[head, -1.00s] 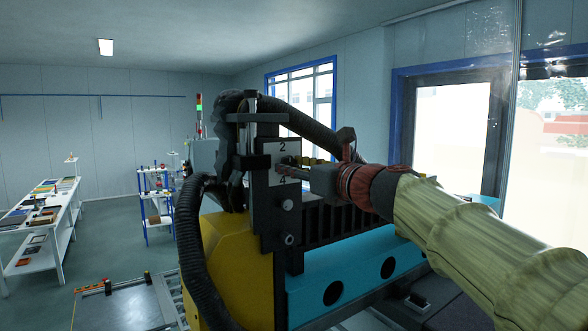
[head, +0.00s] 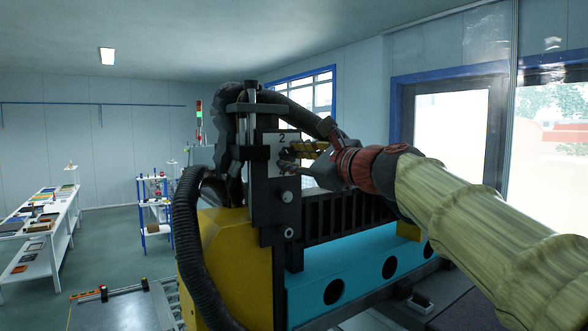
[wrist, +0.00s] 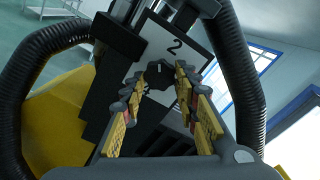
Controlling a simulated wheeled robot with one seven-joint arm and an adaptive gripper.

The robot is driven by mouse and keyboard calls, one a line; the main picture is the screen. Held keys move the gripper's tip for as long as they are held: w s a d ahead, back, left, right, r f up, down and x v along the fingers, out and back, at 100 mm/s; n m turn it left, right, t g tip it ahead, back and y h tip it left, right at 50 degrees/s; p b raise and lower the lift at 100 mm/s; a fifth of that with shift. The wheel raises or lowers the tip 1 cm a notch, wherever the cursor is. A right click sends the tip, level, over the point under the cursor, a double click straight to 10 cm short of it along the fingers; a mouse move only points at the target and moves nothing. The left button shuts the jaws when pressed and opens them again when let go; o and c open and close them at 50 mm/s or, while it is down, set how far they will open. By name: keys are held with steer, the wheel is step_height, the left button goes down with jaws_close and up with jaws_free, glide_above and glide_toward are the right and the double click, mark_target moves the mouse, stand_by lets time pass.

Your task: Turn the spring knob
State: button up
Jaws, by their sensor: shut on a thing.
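The spring knob (wrist: 160,71) is a small dark round knob with a pale mark on its face, on a white plate (wrist: 172,42) numbered 2. In the wrist view it sits between the fingertips of my gripper (wrist: 160,82). The yellow-padded fingers are shut on it from both sides. The plate looks tilted in that view, and its lower digit is mostly hidden. In the head view my gripper (head: 291,160) reaches the plate (head: 283,137) from the right; its fingers hide the knob there.
The plate is on a black upright bracket (head: 265,215) above a yellow housing (head: 225,250) and a blue beam (head: 360,272). Thick black hoses (head: 188,250) loop around it. A white table (head: 45,225) and a blue-framed shelf (head: 155,205) stand far left.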

steer(key=n+b, duration=0.3)
steer(key=n, duration=0.2)
steer(key=shift+f+n+b, duration=0.15)
steer(key=shift+n+b, duration=0.2)
steer(key=shift+n, duration=0.05)
steer(key=n+b, duration=0.3)
steer(key=n, duration=0.1)
steer(key=shift+w+n, duration=0.1)
steer(key=shift+n, duration=0.3)
steer(key=shift+r, duration=0.2)
steer(key=o, duration=1.1)
steer(key=shift+o, duration=0.3)
steer(key=shift+r, duration=0.1)
steer(key=v, duration=1.2)
steer(key=shift+n, duration=0.3)
